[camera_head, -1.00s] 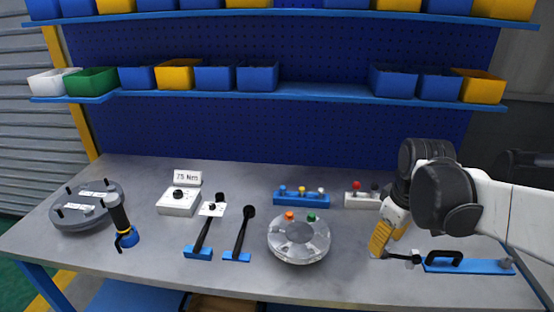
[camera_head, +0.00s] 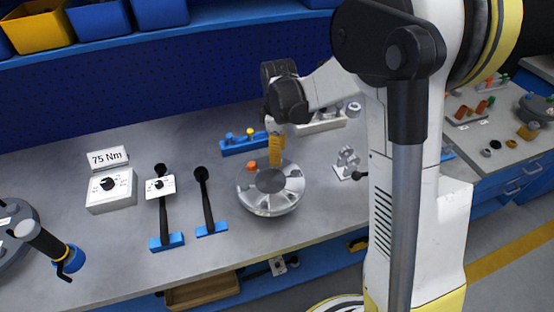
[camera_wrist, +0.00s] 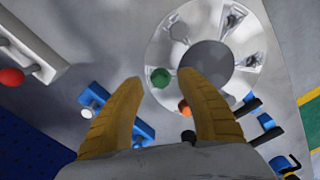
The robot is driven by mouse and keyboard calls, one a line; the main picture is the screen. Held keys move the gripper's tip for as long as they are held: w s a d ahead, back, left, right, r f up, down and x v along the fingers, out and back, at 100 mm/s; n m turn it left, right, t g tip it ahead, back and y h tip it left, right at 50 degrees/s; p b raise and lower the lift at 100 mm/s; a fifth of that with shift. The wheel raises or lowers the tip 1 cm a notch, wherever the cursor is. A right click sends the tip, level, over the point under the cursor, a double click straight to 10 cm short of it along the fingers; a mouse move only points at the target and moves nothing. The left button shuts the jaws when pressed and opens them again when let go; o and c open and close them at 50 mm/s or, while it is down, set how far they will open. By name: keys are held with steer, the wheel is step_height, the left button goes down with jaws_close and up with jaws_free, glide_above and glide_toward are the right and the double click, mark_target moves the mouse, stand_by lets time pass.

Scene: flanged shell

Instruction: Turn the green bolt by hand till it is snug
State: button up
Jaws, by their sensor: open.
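The flanged shell (camera_head: 270,203), a round pale metal part with a dark centre, lies on the bench. It also shows in the wrist view (camera_wrist: 165,50). The green bolt (camera_wrist: 160,77) sits on its flange in the wrist view, between my fingertips as seen from above. My gripper (camera_wrist: 162,79) is open; I cannot tell whether either finger touches the bolt. In the head view my gripper (camera_head: 275,155) points down over the shell's back edge and hides the green bolt. The orange bolt (camera_head: 251,166) is on the flange to its left, partly behind a finger in the wrist view (camera_wrist: 184,107).
A blue rack (camera_head: 240,147) with coloured knobs stands behind the shell, with a white rack (camera_head: 320,123) to its right. A clear bracket (camera_head: 347,163) is right of the shell. Two black-handled tools (camera_head: 207,205) and a box (camera_head: 110,190) under a 75 Nm sign are left.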

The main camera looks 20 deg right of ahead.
step_height(320, 180, down, 2)
steer(key=shift+c, duration=0.5)
jaws_close()
